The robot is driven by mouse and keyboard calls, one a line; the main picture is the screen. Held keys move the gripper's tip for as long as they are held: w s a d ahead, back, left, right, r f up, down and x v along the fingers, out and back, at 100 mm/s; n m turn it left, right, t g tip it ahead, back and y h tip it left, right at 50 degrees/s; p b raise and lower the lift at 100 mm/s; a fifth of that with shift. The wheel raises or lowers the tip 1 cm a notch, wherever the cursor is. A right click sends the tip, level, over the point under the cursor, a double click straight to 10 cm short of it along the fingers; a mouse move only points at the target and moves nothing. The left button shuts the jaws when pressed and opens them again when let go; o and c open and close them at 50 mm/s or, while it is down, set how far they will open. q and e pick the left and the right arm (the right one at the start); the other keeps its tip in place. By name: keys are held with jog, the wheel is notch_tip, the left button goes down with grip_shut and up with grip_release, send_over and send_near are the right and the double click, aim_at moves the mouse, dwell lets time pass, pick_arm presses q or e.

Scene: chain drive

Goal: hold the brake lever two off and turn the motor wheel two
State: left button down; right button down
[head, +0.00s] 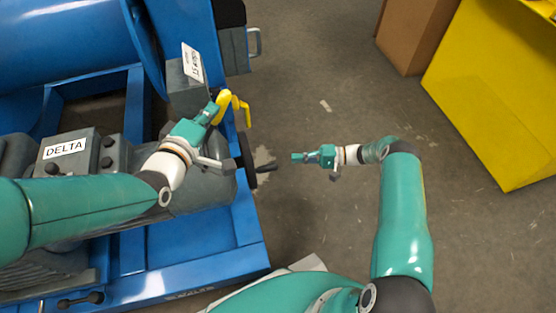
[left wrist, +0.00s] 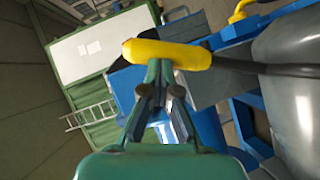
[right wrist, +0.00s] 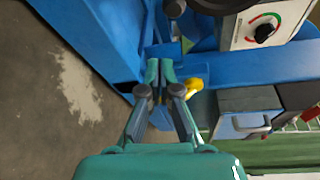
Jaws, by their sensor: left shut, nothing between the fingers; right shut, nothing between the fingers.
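A yellow brake lever (head: 223,103) stands at the right side of the blue machine; its handle crosses in front of my left fingertips in the left wrist view (left wrist: 165,53). My left gripper (head: 213,108) is shut with its tips against or just beside this handle; it also shows in the left wrist view (left wrist: 160,70). The dark motor wheel (head: 246,160), with a crank handle (head: 266,168), sits on the machine's right edge, partly hidden by my left arm. My right gripper (head: 296,157) is shut and empty, a short way right of the crank handle. I see no number on lever or wheel.
The blue machine frame (head: 190,278) fills the left side, with a grey housing labelled DELTA (head: 65,148). A second yellow curved piece (head: 242,107) is close to the lever. A yellow container (head: 500,95) and brown box (head: 415,35) stand right. Floor between is clear.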

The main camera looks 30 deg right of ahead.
jog(key=shift+w+d+r+n+t, duration=0.1)
jog(key=shift+d+r+n+t, duration=0.1)
jog(key=shift+d+r+t, duration=0.3)
jog(key=shift+w+d+r+n+t, duration=0.1)
jog(key=shift+d+r+n, duration=0.1)
jog(key=shift+d, duration=0.45)
jog(key=shift+a, duration=0.1)
jog(key=w+a, duration=0.1)
jog(key=a, duration=0.8)
jog(key=shift+a, duration=0.15)
